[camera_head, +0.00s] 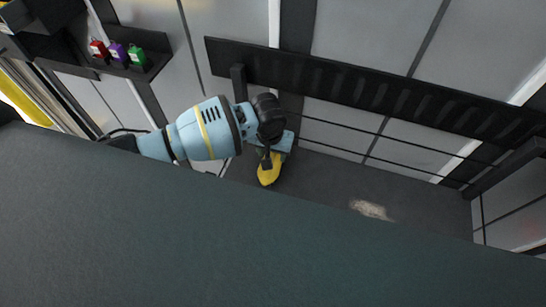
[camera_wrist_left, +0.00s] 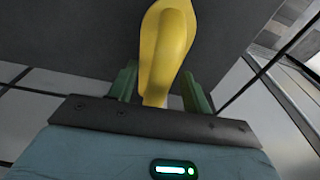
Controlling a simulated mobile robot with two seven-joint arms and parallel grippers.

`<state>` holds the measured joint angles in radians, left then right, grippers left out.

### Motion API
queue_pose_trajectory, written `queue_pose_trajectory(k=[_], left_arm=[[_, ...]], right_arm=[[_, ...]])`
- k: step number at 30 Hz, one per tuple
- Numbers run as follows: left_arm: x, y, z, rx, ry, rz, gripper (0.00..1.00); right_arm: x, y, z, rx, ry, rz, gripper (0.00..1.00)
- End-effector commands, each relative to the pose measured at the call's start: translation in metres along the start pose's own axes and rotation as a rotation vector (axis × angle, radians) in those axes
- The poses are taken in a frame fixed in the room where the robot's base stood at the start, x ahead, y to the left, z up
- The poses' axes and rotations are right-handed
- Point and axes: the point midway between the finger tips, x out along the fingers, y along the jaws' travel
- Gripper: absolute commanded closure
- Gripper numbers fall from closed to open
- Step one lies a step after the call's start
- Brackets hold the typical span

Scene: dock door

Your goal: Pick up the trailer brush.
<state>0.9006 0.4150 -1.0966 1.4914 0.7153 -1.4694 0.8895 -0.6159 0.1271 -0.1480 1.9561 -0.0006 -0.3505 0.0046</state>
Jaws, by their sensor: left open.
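A smooth yellow piece (camera_head: 268,171), which looks like the trailer brush, shows just below the end of my left arm in the head view. Its bristles cannot be made out. In the left wrist view the yellow piece (camera_wrist_left: 165,45) rises between the two green fingers of my left gripper (camera_wrist_left: 160,88). My right gripper is in neither view.
A long dark slatted rail (camera_head: 375,88) runs along the wall beyond my arm. A pale patch (camera_head: 371,210) marks the dark floor. A broad dark green surface (camera_head: 200,240) fills the foreground.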

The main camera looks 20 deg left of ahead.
Motion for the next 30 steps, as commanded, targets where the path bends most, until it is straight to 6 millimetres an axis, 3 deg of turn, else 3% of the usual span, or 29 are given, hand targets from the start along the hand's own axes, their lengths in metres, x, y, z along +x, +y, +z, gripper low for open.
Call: queue_pose_trajectory(k=[10, 21, 30], left_arm=[[0.0066, 0.0002, -0.0008, 0.001, 0.003, 0.0, 0.52], [0.0064, 0.0003, -0.0007, 0.001, 0.002, 0.001, 1.0], [0.0048, 0.0004, -0.0012, 0.001, 0.003, 0.001, 1.0]], right_arm=[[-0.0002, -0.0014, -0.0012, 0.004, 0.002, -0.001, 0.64], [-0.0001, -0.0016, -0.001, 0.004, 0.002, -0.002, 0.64], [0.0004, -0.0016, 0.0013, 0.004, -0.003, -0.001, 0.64]])
